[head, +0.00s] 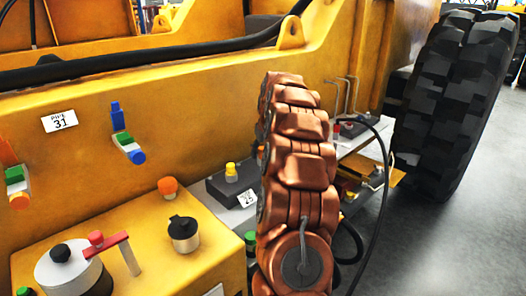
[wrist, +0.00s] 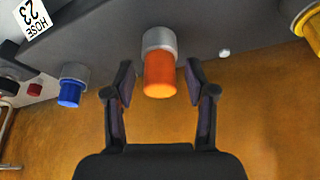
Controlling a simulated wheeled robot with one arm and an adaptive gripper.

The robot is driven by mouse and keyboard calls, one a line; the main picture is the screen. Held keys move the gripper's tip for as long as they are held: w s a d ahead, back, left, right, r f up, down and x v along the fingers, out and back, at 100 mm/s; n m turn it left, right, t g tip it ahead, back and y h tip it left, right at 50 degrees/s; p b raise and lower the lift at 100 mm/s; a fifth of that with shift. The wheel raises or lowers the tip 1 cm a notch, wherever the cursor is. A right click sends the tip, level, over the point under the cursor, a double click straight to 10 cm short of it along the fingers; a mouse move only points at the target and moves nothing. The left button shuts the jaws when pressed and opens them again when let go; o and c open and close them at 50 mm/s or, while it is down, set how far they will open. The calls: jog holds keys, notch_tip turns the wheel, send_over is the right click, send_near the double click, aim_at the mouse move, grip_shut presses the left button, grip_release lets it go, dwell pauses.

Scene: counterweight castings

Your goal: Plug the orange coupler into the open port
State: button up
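An orange coupler (wrist: 160,76) shows in the wrist view as a short cylinder seated in a light grey collar (wrist: 159,40) on a dark grey face. My gripper (wrist: 159,72) is open, with one finger on each side of the orange cylinder. A gap shows between it and both fingers. In the head view, my copper-coloured arm stands in the middle and my gripper is hidden. An orange cap (head: 168,186) shows on the yellow housing there; I cannot tell whether it is the same part. I cannot make out an open port in either view.
The head view shows a black knob (head: 184,233), a PIPE 31 label (head: 59,121), a black hose (head: 384,190) and a large tyre (head: 450,100).

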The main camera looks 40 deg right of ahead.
dwell(0.3)
jog(key=v, duration=1.2)
dwell(0.3)
jog(key=s+a+f+n+g+y+p, duration=0.15)
jog(key=s+a, duration=0.25)
jog(key=a, duration=1.1)
jog(key=s+a+n+g+y+p, duration=0.15)
jog(key=s+a, duration=0.25)
jog(key=a, duration=1)
jog(key=s+a+f+g, duration=0.1)
jog(key=s+a, duration=0.3)
jog(key=s, duration=0.4)
jog(key=s+a+f+n+g+p, duration=0.1)
jog(key=s+a+f, duration=0.3)
jog(key=s, duration=0.5)
jog(key=s+a+f+h, duration=0.1)
jog(key=s+a+f, duration=0.2)
jog(key=s, duration=0.6)
jog(key=shift+a+f+n+g+p, duration=0.15)
jog(key=shift+a+n+g+p, duration=0.2)
jog(key=shift+a, duration=0.65)
jog(key=shift+s, duration=0.1)
